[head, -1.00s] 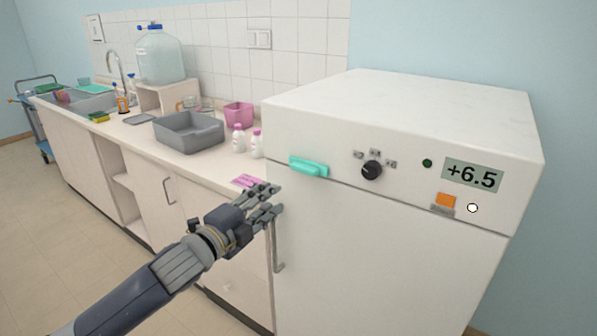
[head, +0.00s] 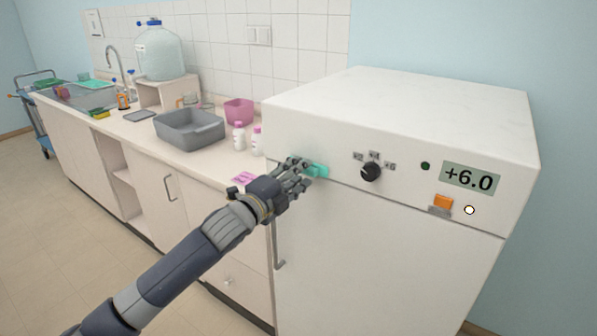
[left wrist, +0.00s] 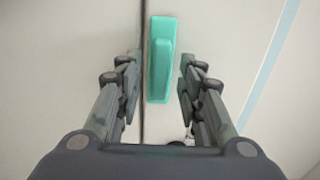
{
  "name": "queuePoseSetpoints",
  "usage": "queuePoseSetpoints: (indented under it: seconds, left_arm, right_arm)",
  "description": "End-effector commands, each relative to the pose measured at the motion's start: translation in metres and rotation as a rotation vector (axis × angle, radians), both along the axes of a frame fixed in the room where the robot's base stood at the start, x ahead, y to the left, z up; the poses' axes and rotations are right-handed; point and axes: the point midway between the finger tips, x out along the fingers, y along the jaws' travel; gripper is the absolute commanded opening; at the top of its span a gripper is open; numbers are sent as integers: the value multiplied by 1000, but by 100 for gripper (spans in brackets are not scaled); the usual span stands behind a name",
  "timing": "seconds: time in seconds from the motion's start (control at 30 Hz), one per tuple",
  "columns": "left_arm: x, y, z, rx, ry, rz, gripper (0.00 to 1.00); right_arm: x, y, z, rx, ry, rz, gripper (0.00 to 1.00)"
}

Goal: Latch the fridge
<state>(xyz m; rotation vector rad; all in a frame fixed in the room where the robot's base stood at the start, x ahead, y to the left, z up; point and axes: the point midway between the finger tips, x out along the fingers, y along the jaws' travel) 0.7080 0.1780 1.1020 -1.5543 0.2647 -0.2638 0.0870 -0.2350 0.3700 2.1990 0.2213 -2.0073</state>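The fridge (head: 370,240) is a white cabinet at the right in the head view, and its door looks shut. A teal latch handle (head: 319,171) sits at the upper left of its front, by the seam above the door. My left gripper (head: 303,167) is in front of the latch and hides its left part. In the left wrist view the teal latch (left wrist: 161,65) lies between the two fingers of my left gripper (left wrist: 159,75), with a gap on each side. The fingers are open. My right gripper is not in view.
The fridge panel has a black knob (head: 372,172), an orange switch (head: 443,202) and a display (head: 470,178) reading +6.0. A grey metal door handle (head: 277,245) hangs below my left gripper. A counter with a grey basin (head: 190,138) and white bottles (head: 239,136) stands to the left.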

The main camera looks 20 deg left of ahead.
Motion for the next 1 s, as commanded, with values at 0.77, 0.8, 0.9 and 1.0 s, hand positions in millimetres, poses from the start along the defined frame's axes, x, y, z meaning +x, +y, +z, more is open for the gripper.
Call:
queuePoseSetpoints:
  seconds: [0.77,0.8,0.9,1.0]
  left_arm:
    - [5,-2,-1,-1,1,-1,0]
    - [5,-2,-1,-3,2,0,0]
    - [5,-2,0,-17,7,0,0]
    - [5,-2,0,-44,17,0,0]
  right_arm:
    - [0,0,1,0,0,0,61]
    - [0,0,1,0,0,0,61]
    - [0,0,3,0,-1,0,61]
    - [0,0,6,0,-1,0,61]
